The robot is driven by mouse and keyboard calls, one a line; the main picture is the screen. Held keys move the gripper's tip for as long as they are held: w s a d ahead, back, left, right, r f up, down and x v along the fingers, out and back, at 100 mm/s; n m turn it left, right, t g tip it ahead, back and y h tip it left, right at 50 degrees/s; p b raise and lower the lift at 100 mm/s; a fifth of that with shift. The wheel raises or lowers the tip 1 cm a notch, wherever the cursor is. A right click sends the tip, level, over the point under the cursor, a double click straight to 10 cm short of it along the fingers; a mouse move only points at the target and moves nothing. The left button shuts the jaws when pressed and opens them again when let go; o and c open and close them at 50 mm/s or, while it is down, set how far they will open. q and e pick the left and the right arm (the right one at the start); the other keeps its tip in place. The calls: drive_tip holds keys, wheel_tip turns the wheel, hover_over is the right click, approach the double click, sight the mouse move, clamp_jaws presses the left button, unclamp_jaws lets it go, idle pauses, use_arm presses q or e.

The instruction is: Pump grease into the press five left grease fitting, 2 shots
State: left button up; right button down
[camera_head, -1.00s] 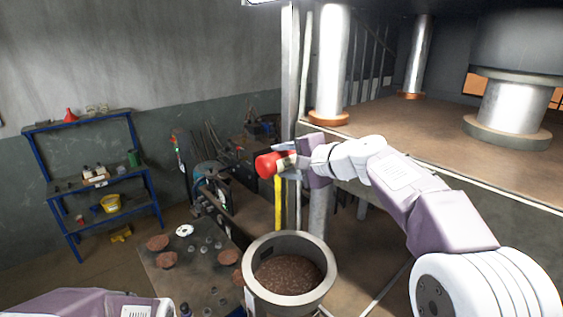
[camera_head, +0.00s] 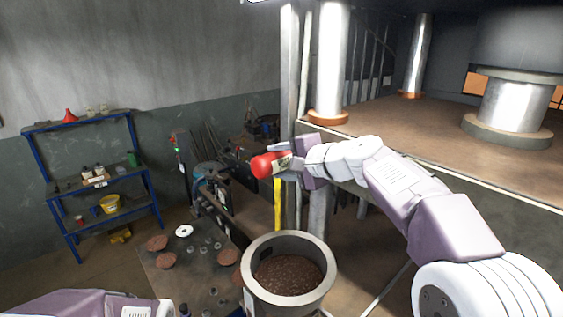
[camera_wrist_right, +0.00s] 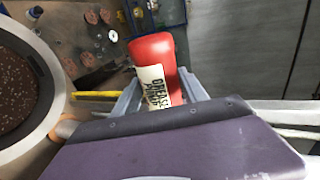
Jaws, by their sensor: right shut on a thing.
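My right gripper (camera_head: 284,166) is shut on a red grease pump (camera_head: 262,165) with a pale label. In the right wrist view the red grease pump (camera_wrist_right: 153,62) sits between the two grey fingers, and its label reads partly "GREASE PUMP". It is held in the air beside the press column (camera_head: 331,60), left of the press bed (camera_head: 425,130). I cannot make out a grease fitting in either view. Of my left arm only a link shows at the bottom left of the head view; its gripper is out of frame.
A round grey pot (camera_head: 248,272) with brown granules stands below the right gripper. A dark table (camera_head: 182,270) with brown discs and small jars lies left of it. A blue shelf (camera_head: 141,160) stands at the left wall. A yellow bar (camera_head: 277,205) stands beneath the gripper.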

drive_tip(key=shift+w+d+r, duration=0.15)
drive_tip(key=shift+w+d, duration=0.35)
drive_tip(key=shift+d, duration=0.2)
idle(0.5)
drive_tip(key=shift+s+a, duration=0.25)
drive_tip(key=shift+a, duration=0.15)
drive_tip(key=shift+s+a, duration=0.2)
drive_tip(key=shift+a, duration=0.05)
drive_tip(key=shift+s+a, duration=0.1)
drive_tip(key=shift+a, duration=0.05)
drive_tip(key=shift+s+a+b, duration=0.35)
drive_tip(key=shift+s+a, duration=0.3)
drive_tip(key=shift+a, duration=0.2)
drive_tip(key=s+a+p, duration=0.1)
drive_tip(key=s+a, duration=0.3)
drive_tip(key=a, duration=0.1)
drive_tip(key=shift+a, duration=0.2)
